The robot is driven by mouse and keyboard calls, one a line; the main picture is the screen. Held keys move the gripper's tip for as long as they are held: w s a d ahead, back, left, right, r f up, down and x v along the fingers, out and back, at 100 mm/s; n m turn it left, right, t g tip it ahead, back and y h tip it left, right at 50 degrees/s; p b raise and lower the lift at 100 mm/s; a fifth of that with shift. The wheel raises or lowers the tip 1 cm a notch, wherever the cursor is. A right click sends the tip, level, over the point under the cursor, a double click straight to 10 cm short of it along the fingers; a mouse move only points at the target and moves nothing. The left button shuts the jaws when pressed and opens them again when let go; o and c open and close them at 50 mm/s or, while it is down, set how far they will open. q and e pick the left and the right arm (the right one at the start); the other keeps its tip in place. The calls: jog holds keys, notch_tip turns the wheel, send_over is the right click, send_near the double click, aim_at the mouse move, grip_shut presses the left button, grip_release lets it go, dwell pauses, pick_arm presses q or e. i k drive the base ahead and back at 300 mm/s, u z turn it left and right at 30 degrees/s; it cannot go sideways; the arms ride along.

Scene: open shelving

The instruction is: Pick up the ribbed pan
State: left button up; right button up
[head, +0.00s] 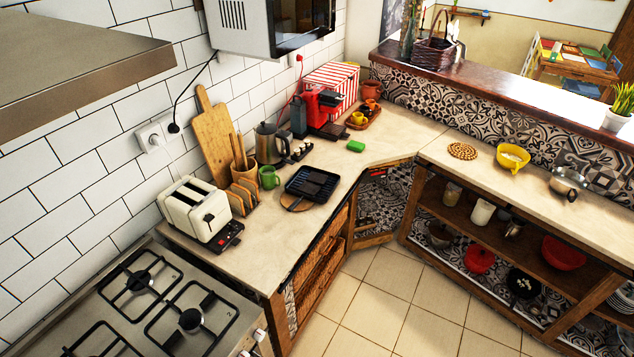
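The ribbed pan (312,184) is black and square with raised ridges. A short dark handle seems to point toward the lower left of the picture. Neither of my grippers shows in the head view.
A toaster (194,208), a toast rack (243,196), a green mug (269,177) and a kettle (270,143) stand left of and behind the pan. A gas hob (150,300) is at the lower left. Tiled floor (385,300) is clear in front.

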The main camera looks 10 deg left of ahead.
aim_at(310, 184)
jog(key=u, duration=0.05)
jog(key=k, duration=0.45)
jog(key=z, duration=0.8)
jog(key=i, duration=3)
jog(key=u, duration=3.55)
